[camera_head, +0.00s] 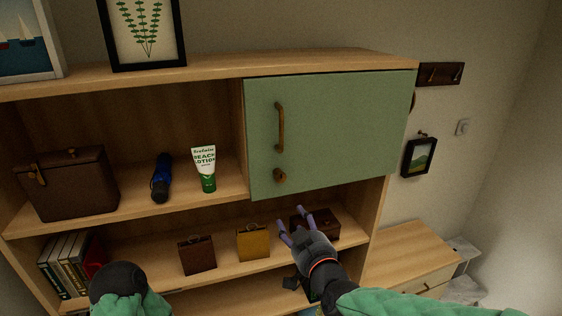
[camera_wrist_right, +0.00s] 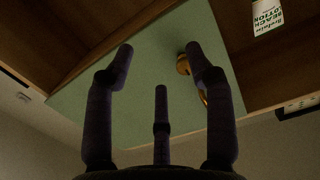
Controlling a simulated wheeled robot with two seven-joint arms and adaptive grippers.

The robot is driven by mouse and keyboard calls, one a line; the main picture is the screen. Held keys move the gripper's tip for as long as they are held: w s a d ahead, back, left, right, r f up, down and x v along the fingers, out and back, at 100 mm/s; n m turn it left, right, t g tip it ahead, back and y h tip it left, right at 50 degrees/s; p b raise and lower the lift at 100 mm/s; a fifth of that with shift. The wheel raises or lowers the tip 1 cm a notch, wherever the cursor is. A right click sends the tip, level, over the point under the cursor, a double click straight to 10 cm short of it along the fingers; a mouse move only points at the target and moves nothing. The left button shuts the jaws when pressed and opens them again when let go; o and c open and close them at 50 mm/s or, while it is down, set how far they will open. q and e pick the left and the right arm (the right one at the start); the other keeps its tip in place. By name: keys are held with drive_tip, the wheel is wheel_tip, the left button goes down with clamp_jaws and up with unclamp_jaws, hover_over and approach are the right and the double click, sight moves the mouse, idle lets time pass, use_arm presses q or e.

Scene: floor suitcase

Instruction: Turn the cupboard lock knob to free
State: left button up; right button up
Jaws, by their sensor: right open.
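The green cupboard door (camera_head: 340,130) is shut at the upper right of the shelf unit; it also shows in the right wrist view (camera_wrist_right: 140,85). Its round brass lock knob (camera_head: 280,175) sits low near the door's left edge, below the upright handle (camera_head: 280,127). My right gripper (camera_head: 294,219) is open and empty, below the knob in the head view and apart from it. In the right wrist view the knob (camera_wrist_right: 183,66) shows beside one fingertip, and that finger partly hides the handle. My left gripper's fingers are not visible; only part of my left arm shows.
Below are a brown case (camera_head: 197,255), a yellow case (camera_head: 253,242) and a dark box (camera_head: 322,222) behind my right gripper. A low cabinet (camera_head: 410,255) stands at right.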

drive_tip(key=t+p, duration=0.1)
approach(282, 178)
drive_tip(key=s, duration=0.1)
use_arm(q)
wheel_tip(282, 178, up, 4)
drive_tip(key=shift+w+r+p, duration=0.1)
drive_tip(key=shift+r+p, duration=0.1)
drive_tip(key=shift+p, duration=1)
use_arm(e)
drive_tip(key=x, duration=1)
drive_tip(key=shift+w, duration=0.3)
drive_tip(key=shift+r, duration=0.1)
clamp_jaws()
